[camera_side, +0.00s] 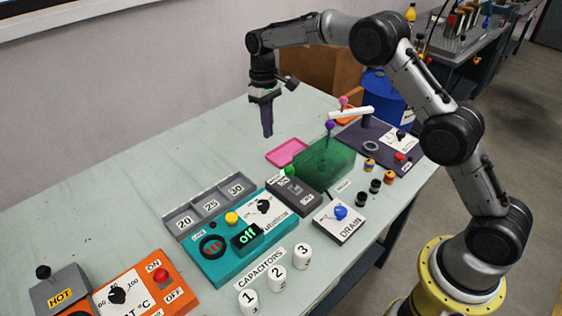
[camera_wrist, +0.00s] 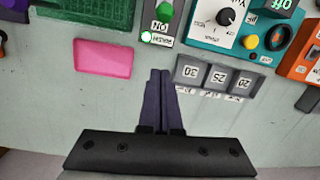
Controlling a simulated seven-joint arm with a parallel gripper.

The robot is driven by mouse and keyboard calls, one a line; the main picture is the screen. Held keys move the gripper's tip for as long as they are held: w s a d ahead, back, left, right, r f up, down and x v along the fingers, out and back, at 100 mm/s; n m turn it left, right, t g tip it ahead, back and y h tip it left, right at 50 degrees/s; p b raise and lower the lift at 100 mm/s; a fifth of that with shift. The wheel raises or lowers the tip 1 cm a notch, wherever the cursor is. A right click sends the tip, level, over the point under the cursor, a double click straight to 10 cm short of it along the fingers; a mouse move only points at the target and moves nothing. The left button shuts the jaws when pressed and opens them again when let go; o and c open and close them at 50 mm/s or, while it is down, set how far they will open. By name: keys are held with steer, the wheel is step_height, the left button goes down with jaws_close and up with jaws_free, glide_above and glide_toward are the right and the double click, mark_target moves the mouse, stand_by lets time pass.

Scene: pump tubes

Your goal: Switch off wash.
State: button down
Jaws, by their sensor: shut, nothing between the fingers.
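The dark grey wash switch box (camera_side: 294,196) stands between the teal panel and the green tank in the side view. The wrist view shows its end (camera_wrist: 160,27) at the top, with an ON mark and a small upside-down label that seems to read WASH. My gripper (camera_side: 267,134) is shut and empty, pointing down above the table behind the box. Its fingertips also show in the wrist view (camera_wrist: 160,72), apart from the box.
A teal panel (camera_side: 213,268) reading "off", a grey tray (camera_side: 178,221) marked 20, 25, 30, and an orange panel (camera_side: 130,290) stand to the left. A pink tray (camera_side: 287,152) and green tank (camera_side: 325,162) are nearby. The DRAIN box (camera_side: 340,225) is in front. The table's back left is clear.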

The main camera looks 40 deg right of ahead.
mark_target(292, 178)
steer(key=shift+s+f, duration=0.1)
steer(key=shift+f, duration=0.4)
steer(key=f, duration=0.3)
steer(key=s+f, duration=0.1)
steer(key=f, duration=0.6)
steer(key=shift+s+a+f, duration=0.1)
steer(key=shift+s+a, duration=0.1)
steer(key=shift+a, duration=0.1)
steer(key=shift+s+d+r, duration=0.2)
steer(key=shift+s+r, duration=0.45)
steer(key=shift+s, duration=0.25)
steer(key=shift+s+d+r, duration=0.1)
steer(key=shift+s+r, duration=0.3)
steer(key=shift+s, duration=0.4)
